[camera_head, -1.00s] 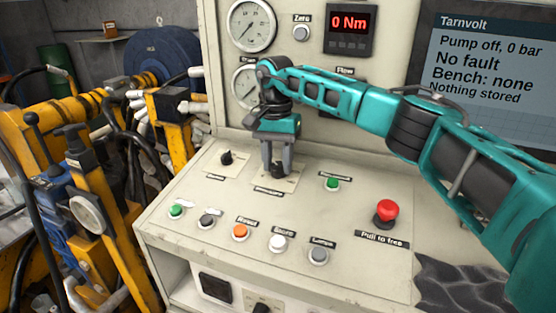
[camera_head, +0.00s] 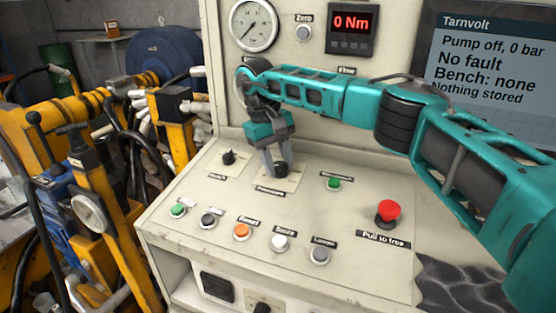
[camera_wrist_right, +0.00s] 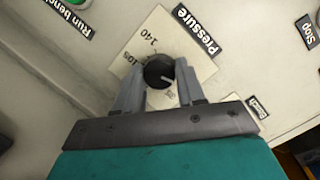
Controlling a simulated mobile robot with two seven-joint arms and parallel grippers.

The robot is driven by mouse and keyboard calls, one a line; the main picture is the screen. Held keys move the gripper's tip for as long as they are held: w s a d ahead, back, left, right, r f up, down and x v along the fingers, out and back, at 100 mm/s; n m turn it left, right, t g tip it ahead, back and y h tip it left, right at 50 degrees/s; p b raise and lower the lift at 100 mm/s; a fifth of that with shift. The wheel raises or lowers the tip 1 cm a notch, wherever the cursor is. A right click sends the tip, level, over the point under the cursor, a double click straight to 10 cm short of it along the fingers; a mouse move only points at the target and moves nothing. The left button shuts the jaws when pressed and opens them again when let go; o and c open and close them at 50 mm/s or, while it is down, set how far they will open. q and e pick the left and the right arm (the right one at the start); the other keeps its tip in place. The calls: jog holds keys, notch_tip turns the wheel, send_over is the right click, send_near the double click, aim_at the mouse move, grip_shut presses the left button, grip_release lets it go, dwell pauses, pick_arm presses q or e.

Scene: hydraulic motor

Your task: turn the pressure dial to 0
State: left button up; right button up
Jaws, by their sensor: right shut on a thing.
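The pressure dial is a small black knob (camera_head: 281,169) on a pale square plate with printed numbers, on the sloping panel. In the right wrist view the knob (camera_wrist_right: 159,72) shows a light pointer line, with "Pressure" printed beside it and numbers such as 140 around it. Part of the scale is hidden by the fingers, and I cannot read the value pointed at. My right gripper (camera_head: 276,164) comes down from above and is shut on the knob; its fingers (camera_wrist_right: 160,88) lie on either side of it. My left gripper is out of view.
Another black knob (camera_head: 228,157) sits close left of the dial. A green button (camera_head: 334,184), a red mushroom button (camera_head: 388,212) and a front row of buttons (camera_head: 241,231) surround it. The screen (camera_head: 490,80) reads "Pump off, 0 bar" and "No fault". Yellow machinery stands at left.

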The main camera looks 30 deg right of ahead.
jog(key=shift+n, duration=1)
jog(key=shift+h, duration=0.3)
jog(key=o, duration=1)
jog(key=shift+o, duration=0.2)
jog(key=s+v, duration=0.1)
jog(key=v, duration=0.6)
jog(key=shift+w+r, duration=0.3)
jog(key=shift+w, duration=0.2)
